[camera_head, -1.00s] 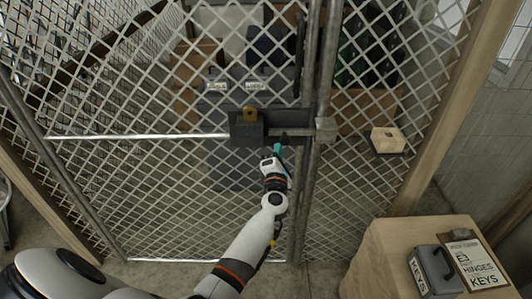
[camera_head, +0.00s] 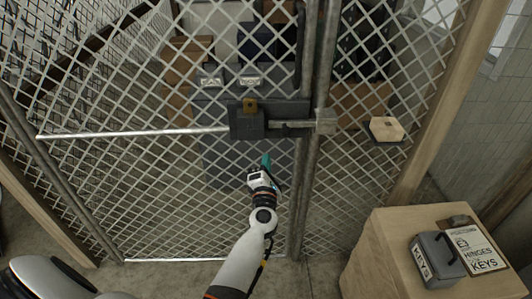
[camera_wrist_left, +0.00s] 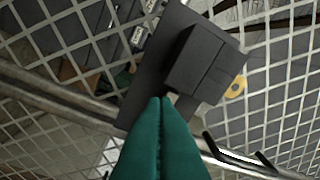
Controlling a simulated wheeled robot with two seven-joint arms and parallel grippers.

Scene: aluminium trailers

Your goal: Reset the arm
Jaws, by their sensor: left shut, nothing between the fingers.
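My left arm reaches up from the bottom of the head view. Its gripper (camera_head: 266,160) is just below the dark lock box (camera_head: 247,121) on the chain-link gate (camera_head: 130,190). The teal fingers are pressed together and empty; they also fill the lower middle of the left wrist view (camera_wrist_left: 160,125). In that view the dark lock box (camera_wrist_left: 200,65) with a brass piece (camera_wrist_left: 236,87) lies beyond the fingertips. The fingers appear apart from both. My right gripper is not in view.
A small wooden block (camera_head: 386,130) is on the mesh at right. Boxes are stacked behind the gate.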

